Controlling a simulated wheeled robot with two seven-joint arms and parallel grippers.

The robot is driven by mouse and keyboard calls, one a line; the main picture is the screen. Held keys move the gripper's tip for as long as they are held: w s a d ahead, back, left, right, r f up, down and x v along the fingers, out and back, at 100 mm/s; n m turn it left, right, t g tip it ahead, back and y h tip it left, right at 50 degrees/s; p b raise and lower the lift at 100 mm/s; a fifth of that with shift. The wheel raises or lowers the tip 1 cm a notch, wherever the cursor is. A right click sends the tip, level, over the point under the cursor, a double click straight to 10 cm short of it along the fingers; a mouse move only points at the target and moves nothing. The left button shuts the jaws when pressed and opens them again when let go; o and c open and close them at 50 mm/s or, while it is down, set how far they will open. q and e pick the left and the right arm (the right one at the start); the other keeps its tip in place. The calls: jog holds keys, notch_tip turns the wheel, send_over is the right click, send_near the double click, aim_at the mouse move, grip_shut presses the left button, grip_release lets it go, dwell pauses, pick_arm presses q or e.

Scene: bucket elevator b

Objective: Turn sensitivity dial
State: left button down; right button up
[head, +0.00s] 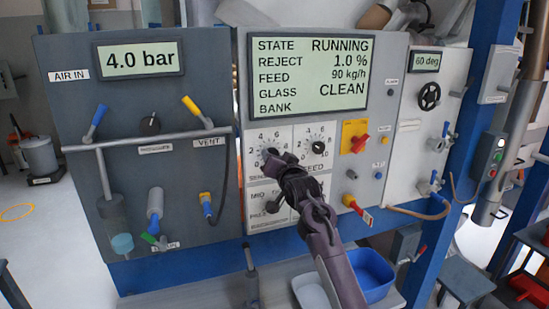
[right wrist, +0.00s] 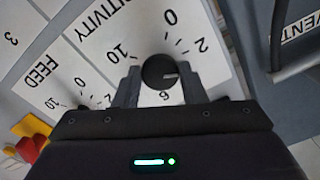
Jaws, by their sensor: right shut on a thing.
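The sensitivity dial is a round black knob (right wrist: 159,71) on a white plate (head: 265,137) with a printed scale. In the right wrist view its white mark points right, between the 2 and the 6; the number between them is hidden by a finger. My right gripper (right wrist: 160,84) is shut on the knob, with one finger on each side. In the head view my right gripper (head: 270,157) reaches the plate from below and hides most of the knob. My left gripper is not in view.
The feed dial (head: 318,147) is close on the right of the sensitivity dial. A display (head: 308,75) above reads RUNNING, reject 1.0 %, feed 90 kg/h, CLEAN. A yellow and red switch (head: 355,137) sits farther right. A blue bin (head: 375,272) stands below.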

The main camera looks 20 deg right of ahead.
jog(key=shift+m, duration=1.1)
jog(key=o, duration=1)
jog(key=s+b, duration=0.2)
jog(key=s, duration=0.5)
jog(key=shift+s+d+b, duration=0.15)
jog(key=shift+s+b, duration=0.2)
jog(key=shift+s, duration=0.05)
